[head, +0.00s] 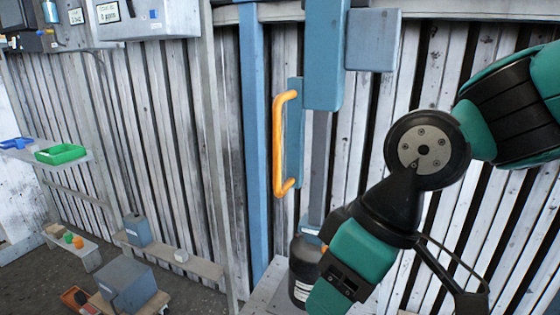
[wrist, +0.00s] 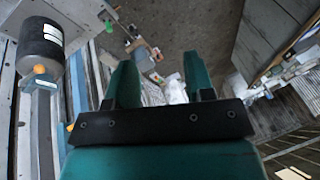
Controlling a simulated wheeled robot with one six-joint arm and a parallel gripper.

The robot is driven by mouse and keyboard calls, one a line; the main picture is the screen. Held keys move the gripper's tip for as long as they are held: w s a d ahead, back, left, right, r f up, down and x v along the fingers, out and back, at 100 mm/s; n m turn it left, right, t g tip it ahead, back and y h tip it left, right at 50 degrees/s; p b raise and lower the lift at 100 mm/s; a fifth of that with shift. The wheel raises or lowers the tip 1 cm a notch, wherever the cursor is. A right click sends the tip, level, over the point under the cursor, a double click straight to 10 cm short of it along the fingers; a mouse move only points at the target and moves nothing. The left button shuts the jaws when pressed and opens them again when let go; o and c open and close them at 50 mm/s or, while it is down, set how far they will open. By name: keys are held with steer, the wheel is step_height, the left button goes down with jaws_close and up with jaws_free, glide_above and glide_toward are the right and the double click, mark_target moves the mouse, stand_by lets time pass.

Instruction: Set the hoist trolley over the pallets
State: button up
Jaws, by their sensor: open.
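An orange handle (head: 279,145) stands upright on a blue plate (head: 295,130), beside a blue column with a blue box (head: 325,50) in front of the plank wall. I cannot tell for sure whether this assembly is the hoist trolley.
A dark cylinder (head: 302,262) with a white label stands on a ledge, partly behind my wrist; it also shows in the wrist view (wrist: 40,45).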

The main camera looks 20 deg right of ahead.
steer(key=w+a+f+t+y+b, duration=0.2)
steer(key=w+f+t+b, duration=0.1)
steer(key=w, duration=0.4)
steer(key=m+t+h, duration=0.2)
steer(key=m+t, duration=0.2)
steer(key=t, duration=1)
glide_toward(280, 164)
steer(key=p+x, duration=1)
steer(key=x, duration=0.1)
steer(key=shift+a+r+p, duration=0.1)
steer(key=shift+r+p, duration=0.15)
steer(key=shift+p, duration=0.15)
steer(key=shift+w+a+f+p, duration=0.1)
steer(key=shift+w+f+p, duration=0.15)
steer(key=shift+w, duration=0.2)
steer(key=shift+w+a+f+p, duration=0.1)
steer(key=shift+w+p, duration=0.25)
steer(key=shift+w, duration=0.1)
steer(key=shift+c, duration=0.5)
jaws_close()
